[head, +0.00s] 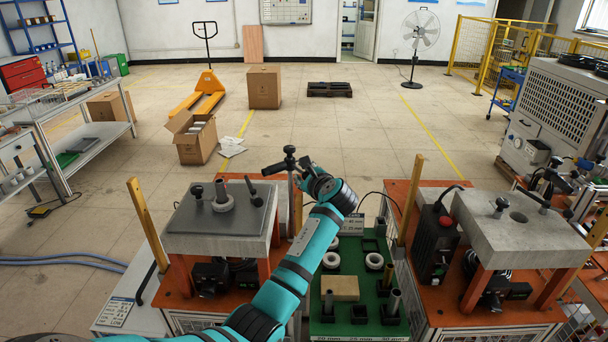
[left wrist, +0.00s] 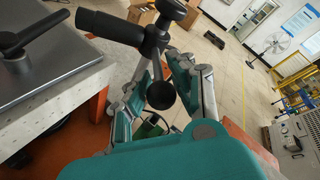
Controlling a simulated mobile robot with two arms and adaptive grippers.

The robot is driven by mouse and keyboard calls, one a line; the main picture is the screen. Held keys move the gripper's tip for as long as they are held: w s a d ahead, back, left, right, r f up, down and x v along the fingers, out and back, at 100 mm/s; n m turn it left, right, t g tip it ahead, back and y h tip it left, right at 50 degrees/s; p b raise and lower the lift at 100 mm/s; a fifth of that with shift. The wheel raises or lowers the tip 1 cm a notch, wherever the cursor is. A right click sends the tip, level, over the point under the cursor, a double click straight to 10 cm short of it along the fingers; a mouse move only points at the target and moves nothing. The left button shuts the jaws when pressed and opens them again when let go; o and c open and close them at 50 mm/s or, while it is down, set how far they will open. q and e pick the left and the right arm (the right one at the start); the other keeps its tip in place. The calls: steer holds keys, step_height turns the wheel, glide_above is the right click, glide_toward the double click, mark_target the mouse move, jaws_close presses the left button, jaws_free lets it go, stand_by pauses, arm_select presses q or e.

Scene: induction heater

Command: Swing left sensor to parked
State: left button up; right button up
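The left sensor (head: 276,168) is a black cylinder on a joint atop an upright post at the right side of the left heating station. It points left toward the grey plate (head: 179,220) but does not visibly reach the black knobbed pieces on it. In the left wrist view the sensor (left wrist: 105,27) crosses the top left, with a black ball knob in front of the fingers. My left gripper (head: 311,177) is at the post just below the joint. Its fingertips (left wrist: 160,65) are close together around the post; the knob hides whether they touch it. My right gripper is not seen.
A green mat (head: 345,262) with rings and dark blocks lies between the stations. The right station (head: 510,236) has a grey slab and a black control box (head: 434,243). The floor behind has cartons (head: 264,87) and open room.

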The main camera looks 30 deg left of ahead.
arm_select(q)
jaws_close()
